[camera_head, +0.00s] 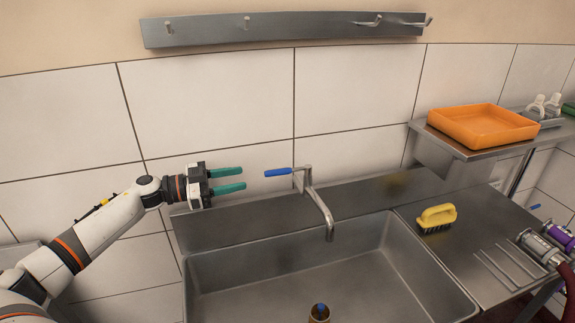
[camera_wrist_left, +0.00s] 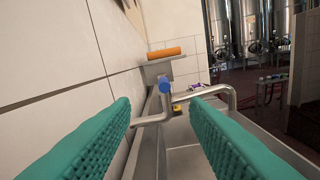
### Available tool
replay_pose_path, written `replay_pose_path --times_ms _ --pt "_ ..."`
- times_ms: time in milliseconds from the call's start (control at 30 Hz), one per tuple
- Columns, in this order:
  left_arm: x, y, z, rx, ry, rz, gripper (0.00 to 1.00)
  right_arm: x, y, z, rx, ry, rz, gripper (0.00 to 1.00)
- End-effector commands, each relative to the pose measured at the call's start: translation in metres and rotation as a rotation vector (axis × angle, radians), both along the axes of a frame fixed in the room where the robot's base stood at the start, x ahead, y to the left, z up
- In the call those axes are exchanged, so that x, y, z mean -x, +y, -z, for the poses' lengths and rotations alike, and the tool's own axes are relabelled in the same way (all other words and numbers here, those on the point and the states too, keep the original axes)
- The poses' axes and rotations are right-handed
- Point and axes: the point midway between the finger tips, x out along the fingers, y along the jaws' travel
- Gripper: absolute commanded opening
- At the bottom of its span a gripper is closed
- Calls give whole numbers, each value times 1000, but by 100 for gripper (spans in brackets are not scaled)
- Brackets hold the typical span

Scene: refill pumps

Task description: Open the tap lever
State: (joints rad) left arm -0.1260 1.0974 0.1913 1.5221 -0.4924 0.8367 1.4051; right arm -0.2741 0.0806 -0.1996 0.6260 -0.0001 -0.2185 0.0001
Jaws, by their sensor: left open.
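The tap (camera_head: 318,205) is a bent metal pipe over the sink, with a lever that ends in a blue handle (camera_head: 278,172) pointing left. My left gripper (camera_head: 228,180) is open, with green fingers, just left of the blue handle and apart from it. In the left wrist view the blue handle end (camera_wrist_left: 166,87) shows ahead, between the two green fingers (camera_wrist_left: 160,130), with the metal tap spout (camera_wrist_left: 215,90) behind it. The gripper holds nothing. My right gripper does not show.
The steel sink (camera_head: 215,262) is below, with a brownish object with a blue top (camera_head: 319,312) at its bottom edge. A yellow brush (camera_head: 437,217) lies on the drainboard. An orange tray (camera_head: 482,127) sits on the right shelf. A hook rail (camera_head: 290,28) is on the tiled wall.

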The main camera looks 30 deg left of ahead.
Motion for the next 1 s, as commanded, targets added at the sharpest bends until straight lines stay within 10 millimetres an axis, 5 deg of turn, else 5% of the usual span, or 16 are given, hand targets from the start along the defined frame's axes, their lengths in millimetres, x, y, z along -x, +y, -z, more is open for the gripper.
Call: replay_pose_path --times_ms 333,700,1000 --pt "-33 -27 -4 4 -5 -1 41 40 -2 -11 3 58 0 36" --pt "-78 -66 -3 5 -3 -2 41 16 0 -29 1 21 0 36" --pt "-90 -77 0 0 0 -1 41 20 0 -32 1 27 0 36"
